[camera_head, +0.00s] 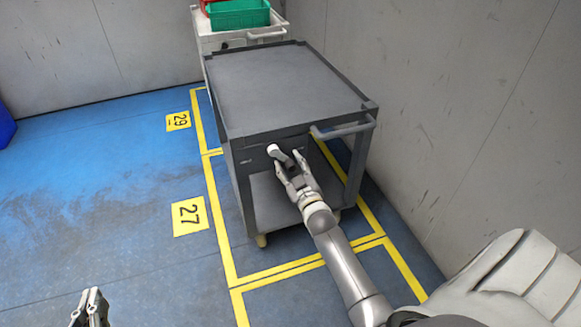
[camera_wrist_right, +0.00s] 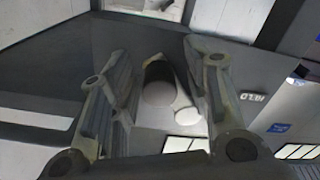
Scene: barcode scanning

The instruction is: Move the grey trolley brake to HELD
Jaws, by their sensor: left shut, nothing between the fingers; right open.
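The grey trolley (camera_head: 285,85) stands in a yellow-marked floor bay in the head view. Its brake lever shows a white end (camera_head: 273,150) on the front panel, just beyond my right gripper (camera_head: 285,163). In the right wrist view, the lever (camera_wrist_right: 159,84), with a dark knob and a white part, is between the spread fingers of my right gripper (camera_wrist_right: 155,90). I cannot tell whether a finger touches it. My left gripper (camera_head: 93,296) is shut and empty, low at the left.
A light trolley (camera_head: 222,41) with a green crate (camera_head: 238,14) and a red crate stands behind the grey one. The grey trolley's handle (camera_head: 342,131) juts out at its right front. A wall (camera_head: 440,110) runs along the right.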

